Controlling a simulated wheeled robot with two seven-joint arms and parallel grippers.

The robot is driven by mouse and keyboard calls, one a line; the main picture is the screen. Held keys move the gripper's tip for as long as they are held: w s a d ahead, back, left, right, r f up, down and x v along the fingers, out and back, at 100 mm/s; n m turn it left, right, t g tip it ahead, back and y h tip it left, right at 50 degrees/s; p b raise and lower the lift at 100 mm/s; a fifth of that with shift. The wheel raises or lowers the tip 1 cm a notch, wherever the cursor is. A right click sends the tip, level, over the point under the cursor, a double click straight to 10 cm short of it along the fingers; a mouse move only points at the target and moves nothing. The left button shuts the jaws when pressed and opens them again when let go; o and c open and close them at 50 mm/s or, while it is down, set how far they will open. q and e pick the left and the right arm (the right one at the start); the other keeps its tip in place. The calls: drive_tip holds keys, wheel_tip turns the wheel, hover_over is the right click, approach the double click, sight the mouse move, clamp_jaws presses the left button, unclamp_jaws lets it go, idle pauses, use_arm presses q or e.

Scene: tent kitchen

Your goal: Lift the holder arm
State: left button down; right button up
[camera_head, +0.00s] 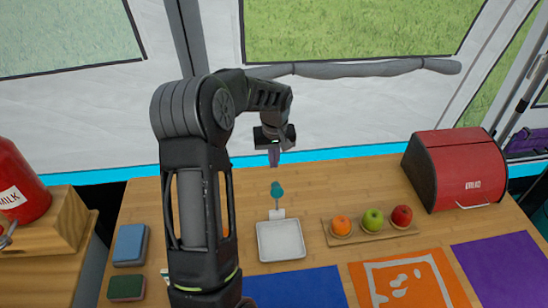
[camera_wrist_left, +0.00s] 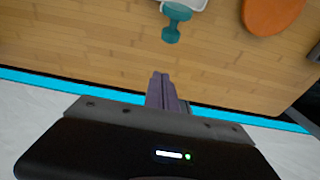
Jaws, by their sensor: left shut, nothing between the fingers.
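The holder is a white square tray (camera_head: 281,242) on the wooden table, with a small arm at its back edge that ends in a teal knob (camera_head: 277,190). The teal knob also shows in the left wrist view (camera_wrist_left: 172,34), at the top, with the tray's white rim mostly cut off. My left gripper (camera_head: 274,158) points down behind and above the teal knob, apart from it. Its purple-grey fingers (camera_wrist_left: 160,80) are shut together with nothing between them. My right gripper is not in view.
A wooden tray (camera_head: 344,241) with an orange, a green apple and a red apple is right of the holder. A red bread box (camera_head: 455,170) stands at the back right. Blue (camera_head: 300,289), orange and purple mats lie in front. Blue and green sponges lie left.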

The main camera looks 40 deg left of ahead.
sight(277, 198)
use_arm(q)
drive_tip(key=s+d+f, duration=0.1)
drive_tip(key=s+d+f+b, duration=0.1)
drive_tip(key=shift+s+d+f, duration=0.1)
drive_tip(key=shift+d+f, duration=0.2)
drive_tip(key=shift+d, duration=0.05)
